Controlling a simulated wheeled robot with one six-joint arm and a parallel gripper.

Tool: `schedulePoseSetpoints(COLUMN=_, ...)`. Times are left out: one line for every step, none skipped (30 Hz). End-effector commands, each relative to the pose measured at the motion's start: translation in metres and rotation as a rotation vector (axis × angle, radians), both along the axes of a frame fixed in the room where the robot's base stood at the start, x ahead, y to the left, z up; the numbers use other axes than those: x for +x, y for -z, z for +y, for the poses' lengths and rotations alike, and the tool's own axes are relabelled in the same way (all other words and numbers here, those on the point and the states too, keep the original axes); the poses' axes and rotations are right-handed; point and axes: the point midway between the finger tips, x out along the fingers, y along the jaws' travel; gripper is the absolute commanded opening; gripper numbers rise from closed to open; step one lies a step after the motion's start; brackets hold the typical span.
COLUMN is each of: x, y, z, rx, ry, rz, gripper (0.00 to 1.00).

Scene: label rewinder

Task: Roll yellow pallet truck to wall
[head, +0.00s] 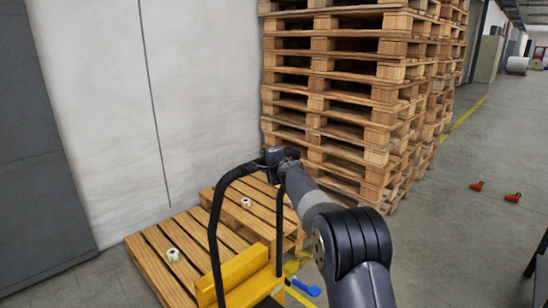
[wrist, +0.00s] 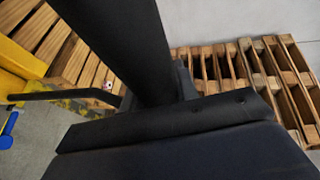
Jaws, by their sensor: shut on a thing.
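The yellow pallet truck (head: 240,274) stands at the bottom middle of the head view, with a tall black loop handle (head: 214,225). My gripper (head: 276,156) is shut on the upper end of that handle. In the wrist view a thick dark bar crosses close to the camera, and a piece of the truck's yellow body (wrist: 12,72) shows at the left edge. The truck's wheels and forks are hidden or out of view. The white wall (head: 105,110) is behind and to the left, with low pallets between it and the truck.
Two low wooden pallets (head: 153,272) lie along the wall, each with a small roll (head: 246,203) on it. A tall pallet stack (head: 345,75) stands behind my gripper. A blue object (head: 306,287) is beside the truck. Orange objects (head: 477,186) lie on open floor at right.

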Motion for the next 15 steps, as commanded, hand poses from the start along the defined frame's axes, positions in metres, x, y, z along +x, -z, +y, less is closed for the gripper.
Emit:
schedulePoseSetpoints(x=0.0019, y=-0.0068, z=0.0074, rx=0.001, ry=-0.009, rz=-0.004, gripper=0.0)
schedulePoseSetpoints(x=0.0033, y=-0.0064, z=0.0088, rx=0.002, ry=-0.008, rz=-0.004, gripper=0.0)
schedulePoseSetpoints(x=0.0052, y=-0.0059, z=0.0103, rx=0.002, ry=-0.008, rz=-0.004, gripper=0.0)
schedulePoseSetpoints(x=0.0064, y=-0.0057, z=0.0112, rx=0.001, ry=-0.008, rz=-0.004, gripper=0.0)
schedulePoseSetpoints(x=0.0073, y=-0.0055, z=0.012, rx=0.001, ry=-0.008, rz=-0.004, gripper=0.0)
schedulePoseSetpoints(x=0.0083, y=-0.0053, z=0.0129, rx=0.002, ry=-0.007, rz=-0.004, gripper=0.0)
schedulePoseSetpoints(x=0.009, y=-0.0051, z=0.0136, rx=0.002, ry=-0.007, rz=-0.004, gripper=0.0)
schedulePoseSetpoints(x=0.0096, y=-0.0049, z=0.014, rx=0.003, ry=-0.006, rz=-0.004, gripper=0.0)
schedulePoseSetpoints(x=0.0102, y=-0.0046, z=0.0144, rx=0.002, ry=-0.006, rz=-0.004, gripper=0.0)
schedulePoseSetpoints(x=0.0105, y=-0.0044, z=0.0147, rx=0.002, ry=-0.006, rz=-0.004, gripper=0.0)
schedulePoseSetpoints(x=0.0107, y=-0.0042, z=0.0148, rx=0.002, ry=-0.006, rz=-0.004, gripper=0.0)
schedulePoseSetpoints(x=0.0109, y=-0.004, z=0.015, rx=0.001, ry=-0.007, rz=-0.005, gripper=0.0)
schedulePoseSetpoints(x=0.0109, y=-0.004, z=0.015, rx=0.001, ry=-0.007, rz=-0.005, gripper=0.0)
schedulePoseSetpoints(x=0.0109, y=-0.0039, z=0.015, rx=0.001, ry=-0.007, rz=-0.005, gripper=0.0)
schedulePoseSetpoints(x=0.0109, y=-0.0039, z=0.015, rx=0.001, ry=-0.007, rz=-0.005, gripper=0.0)
